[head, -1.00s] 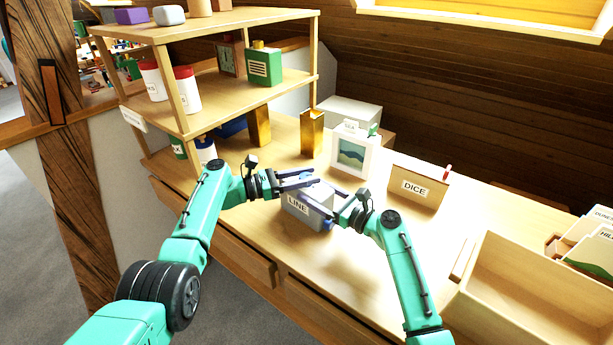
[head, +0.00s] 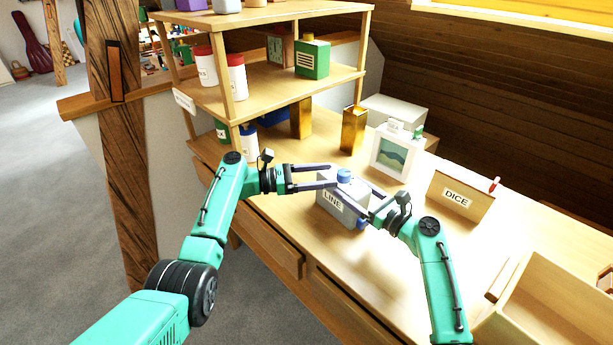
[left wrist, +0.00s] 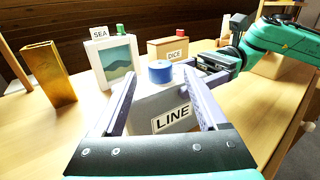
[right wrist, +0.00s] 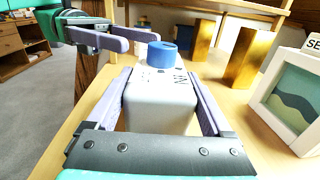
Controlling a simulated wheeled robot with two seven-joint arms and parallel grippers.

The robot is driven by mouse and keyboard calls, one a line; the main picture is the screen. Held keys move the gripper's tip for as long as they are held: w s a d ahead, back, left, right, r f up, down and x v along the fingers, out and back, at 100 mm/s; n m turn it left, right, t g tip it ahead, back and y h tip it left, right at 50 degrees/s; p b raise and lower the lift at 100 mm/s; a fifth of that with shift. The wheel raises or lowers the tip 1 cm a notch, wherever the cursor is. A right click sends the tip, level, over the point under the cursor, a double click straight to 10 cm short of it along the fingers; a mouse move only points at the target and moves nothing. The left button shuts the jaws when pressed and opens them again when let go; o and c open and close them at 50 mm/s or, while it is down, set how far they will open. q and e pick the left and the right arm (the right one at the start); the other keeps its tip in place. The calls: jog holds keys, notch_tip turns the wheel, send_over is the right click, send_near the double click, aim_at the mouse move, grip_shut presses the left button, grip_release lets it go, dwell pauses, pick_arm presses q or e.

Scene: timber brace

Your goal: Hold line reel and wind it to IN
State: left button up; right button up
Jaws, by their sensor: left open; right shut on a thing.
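The line reel is a grey box (head: 338,211) with a LINE label and a blue knob (head: 344,175) on top; it stands on the desk. Markings around the knob show in the right wrist view, but I cannot read the knob's setting. My right gripper (head: 370,212) is shut on the box body, with a finger on either side, as the right wrist view (right wrist: 160,105) shows. My left gripper (head: 332,175) is open, its fingers at the height of the box top near the knob. In the left wrist view the knob (left wrist: 160,72) stands between and beyond its fingertips.
A framed SEA picture (head: 392,154) and a DICE box (head: 460,195) stand behind and right of the reel. Gold blocks (head: 352,130) and a shelf unit (head: 270,88) stand behind. An open wooden tray (head: 560,305) is at front right. The desk in front of DICE is clear.

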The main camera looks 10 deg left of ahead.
pick_arm(q)
jog(key=v, duration=0.6)
jog(key=shift+a, duration=0.25)
